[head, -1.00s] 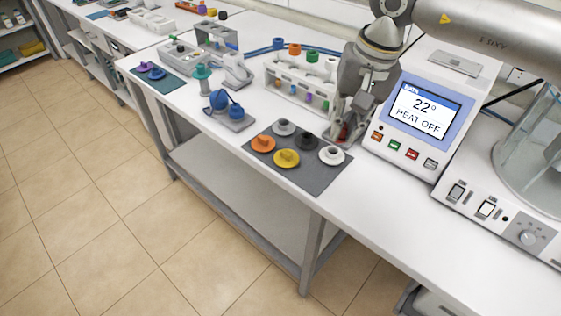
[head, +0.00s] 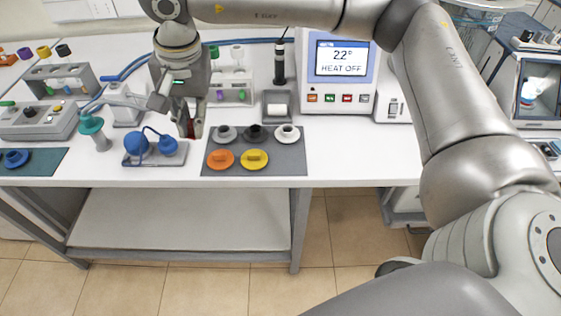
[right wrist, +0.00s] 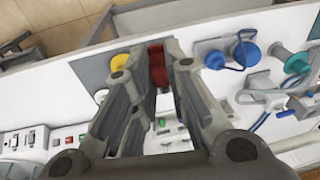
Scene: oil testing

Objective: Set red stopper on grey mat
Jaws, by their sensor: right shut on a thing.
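My right gripper (head: 190,132) is shut on the red stopper (head: 190,128), just beyond the back left corner of the grey mat (head: 286,164). The fingers hide much of the stopper in the head view. In the right wrist view the red stopper (right wrist: 158,67) shows between the fingertips, beside the mat (right wrist: 92,68). I cannot tell how high it is above the table. On the mat lie an orange stopper (head: 220,159), a yellow stopper (head: 254,159), a grey stopper (head: 225,133), a black stopper (head: 254,132) and a white stopper (head: 287,133). My left gripper is not in view.
A stand with blue bulbs (head: 155,152) is close left of the mat. A teal stand (head: 92,125) is farther left. A white rack (head: 232,94) and a small grey tray (head: 277,105) stand behind. The heater (head: 337,75) is back right. The mat's front right is bare.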

